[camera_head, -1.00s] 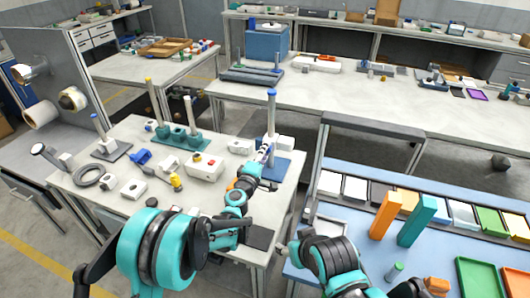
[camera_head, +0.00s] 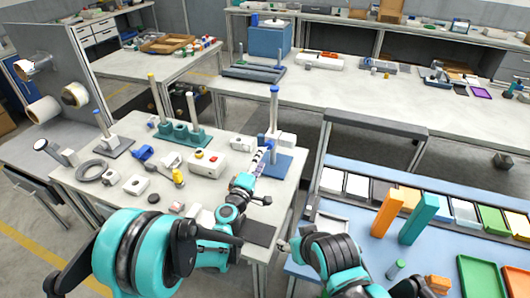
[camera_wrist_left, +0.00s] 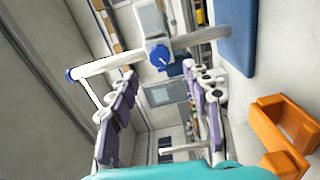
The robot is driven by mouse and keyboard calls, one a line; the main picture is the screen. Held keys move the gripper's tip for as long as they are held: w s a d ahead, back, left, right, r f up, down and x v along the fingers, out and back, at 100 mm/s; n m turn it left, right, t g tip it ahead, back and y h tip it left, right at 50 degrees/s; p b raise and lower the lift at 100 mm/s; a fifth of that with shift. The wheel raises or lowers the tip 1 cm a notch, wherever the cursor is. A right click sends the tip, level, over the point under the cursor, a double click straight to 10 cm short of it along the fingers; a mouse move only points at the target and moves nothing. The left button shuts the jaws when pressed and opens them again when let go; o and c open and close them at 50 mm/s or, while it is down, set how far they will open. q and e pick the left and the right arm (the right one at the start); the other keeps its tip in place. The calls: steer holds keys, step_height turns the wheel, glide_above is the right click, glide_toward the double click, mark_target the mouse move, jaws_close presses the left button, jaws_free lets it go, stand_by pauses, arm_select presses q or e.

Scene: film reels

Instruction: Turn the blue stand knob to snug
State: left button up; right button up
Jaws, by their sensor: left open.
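The blue stand has a blue base plate (camera_head: 284,166) and an upright pale pole (camera_head: 274,118) with a blue cap, at the right end of the near bench. In the left wrist view the pole (camera_wrist_left: 112,64) runs across the picture. The blue stand knob (camera_wrist_left: 160,56) sits on the pole, facing the camera. My left gripper (camera_head: 262,156) is beside the pole. Its fingers (camera_wrist_left: 165,112) are spread, empty, with the knob ahead between their lines and apart from them.
Orange (camera_head: 387,212) and teal (camera_head: 417,218) blocks stand upright on the right bench. A gap separates the benches.

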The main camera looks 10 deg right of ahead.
arm_select(q)
steer(key=v, duration=0.5)
stand_by(0.3)
steer(key=s+a+r+m+g+y, duration=0.1)
steer(key=s+a+r+m+g, duration=0.2)
steer(key=s+a+r+m, duration=0.4)
steer(key=s+a+f+m+g+y, duration=0.1)
steer(key=s+a+f+y, duration=0.3)
steer(key=s+a, duration=0.5)
steer(key=s+a+f+m+g+y, duration=0.2)
steer(key=s+a+f+g+y, duration=0.2)
steer(key=s+a, duration=0.6)
steer(key=a+y, duration=0.1)
steer(key=a, duration=0.3)
steer(key=shift+s+a, duration=0.15)
steer(key=shift+s, duration=0.1)
